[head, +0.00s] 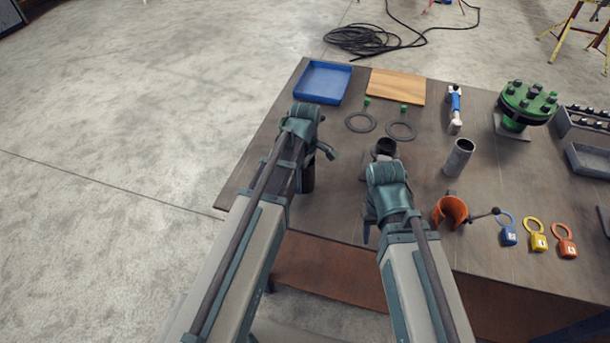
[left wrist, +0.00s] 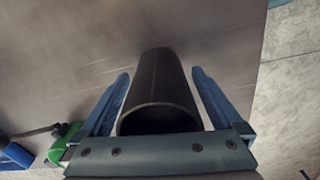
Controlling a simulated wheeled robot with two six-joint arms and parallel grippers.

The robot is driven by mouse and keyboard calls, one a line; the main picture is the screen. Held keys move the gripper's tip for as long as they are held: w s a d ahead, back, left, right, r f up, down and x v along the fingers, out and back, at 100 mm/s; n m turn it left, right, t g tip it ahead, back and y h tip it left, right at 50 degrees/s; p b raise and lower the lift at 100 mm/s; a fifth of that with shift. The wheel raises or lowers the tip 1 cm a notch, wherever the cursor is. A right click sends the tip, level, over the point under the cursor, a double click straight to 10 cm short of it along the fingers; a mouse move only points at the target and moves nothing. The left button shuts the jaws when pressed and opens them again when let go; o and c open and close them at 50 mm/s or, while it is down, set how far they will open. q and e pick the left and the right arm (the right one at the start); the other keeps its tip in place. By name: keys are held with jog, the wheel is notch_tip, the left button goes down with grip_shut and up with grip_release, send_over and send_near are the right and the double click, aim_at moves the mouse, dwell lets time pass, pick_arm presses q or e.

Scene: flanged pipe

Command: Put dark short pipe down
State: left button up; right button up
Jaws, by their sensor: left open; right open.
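The dark short pipe (left wrist: 160,85) stands between the two fingers of my left gripper (left wrist: 160,95) in the left wrist view. The fingers are open, with a visible gap on each side of the pipe. In the head view the pipe (head: 308,178) shows as a dark cylinder at the table's left part, below my left gripper (head: 318,152) and partly hidden by it. My right gripper (head: 370,218) is open near the front of the table; its fingers are mostly hidden by its wrist.
Another dark pipe piece (head: 386,147) stands just behind my right wrist. Gaskets (head: 361,122) and a blue tray (head: 322,82) are further back.

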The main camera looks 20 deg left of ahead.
pick_arm(q)
notch_tip(320, 180, up, 12)
jog(key=p, duration=1.1)
jog(key=shift+p, duration=0.3)
jog(key=shift+f, duration=0.1)
jog(key=shift+s+m, duration=0.6)
jog(key=shift+m, duration=0.2)
jog(key=s+m, duration=0.8)
jog(key=m, duration=0.6)
jog(key=s+d+m+y+b, duration=0.1)
jog(key=s+d+m, duration=0.3)
jog(key=d, duration=0.6)
jog(key=shift+s+d+f, duration=0.2)
jog(key=shift+s+f, duration=0.25)
jog(key=shift+s, duration=0.1)
